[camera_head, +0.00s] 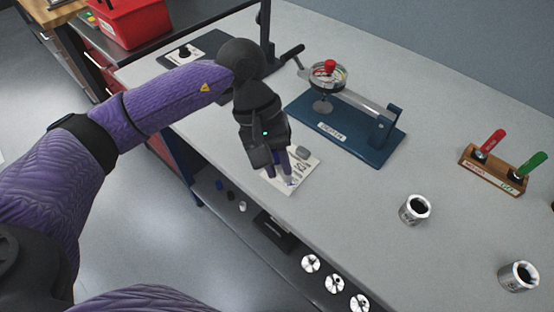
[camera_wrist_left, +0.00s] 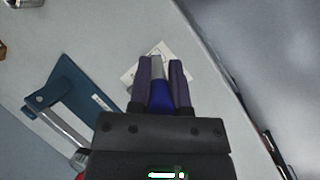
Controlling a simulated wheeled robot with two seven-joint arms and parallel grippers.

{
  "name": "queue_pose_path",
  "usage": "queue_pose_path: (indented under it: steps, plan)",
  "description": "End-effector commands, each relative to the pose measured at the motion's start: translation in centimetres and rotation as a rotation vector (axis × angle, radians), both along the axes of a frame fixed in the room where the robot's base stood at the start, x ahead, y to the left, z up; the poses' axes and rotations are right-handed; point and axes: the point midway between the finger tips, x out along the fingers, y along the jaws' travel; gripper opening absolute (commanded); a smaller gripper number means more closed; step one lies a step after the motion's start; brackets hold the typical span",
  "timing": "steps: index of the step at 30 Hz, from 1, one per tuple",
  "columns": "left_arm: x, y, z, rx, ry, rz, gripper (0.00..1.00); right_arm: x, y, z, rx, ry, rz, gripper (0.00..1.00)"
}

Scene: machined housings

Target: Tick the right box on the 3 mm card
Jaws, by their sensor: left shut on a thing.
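The white card (camera_head: 306,173) lies near the table's front edge with dark printing on it; the print is too small to read, and the boxes cannot be made out. It also shows in the left wrist view (camera_wrist_left: 182,48). My left gripper (camera_head: 284,178) points down over the card. In the left wrist view its fingers (camera_wrist_left: 161,75) are shut on a pen-like marker (camera_wrist_left: 160,97) with a blue body and grey end. The marker's end is over the card; I cannot tell whether it touches. The fingers hide part of the card. My right gripper is not in view.
A blue-based gauge stand (camera_head: 345,135) with a dial is behind the card. Steel housings (camera_head: 415,209) and a wooden rack (camera_head: 492,170) with red and green handled gauges stand right. A shelf (camera_head: 290,262) lies below.

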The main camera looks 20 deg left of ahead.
Motion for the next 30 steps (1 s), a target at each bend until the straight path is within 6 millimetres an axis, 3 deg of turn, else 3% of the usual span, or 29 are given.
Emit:
queue_pose_path:
  steps: [8, 24, 30]
  plan:
    - [-0.1, 0.0, 0.2, 0.002, 0.003, -0.001, 0.00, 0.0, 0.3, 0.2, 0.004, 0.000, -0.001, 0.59]
    - [0.0, 0.0, 6.3, 0.000, -0.001, -0.001, 0.00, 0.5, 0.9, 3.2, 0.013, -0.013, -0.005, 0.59]
    - [0.0, 0.0, 7.0, 0.001, 0.002, 0.000, 0.00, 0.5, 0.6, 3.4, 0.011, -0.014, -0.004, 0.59]
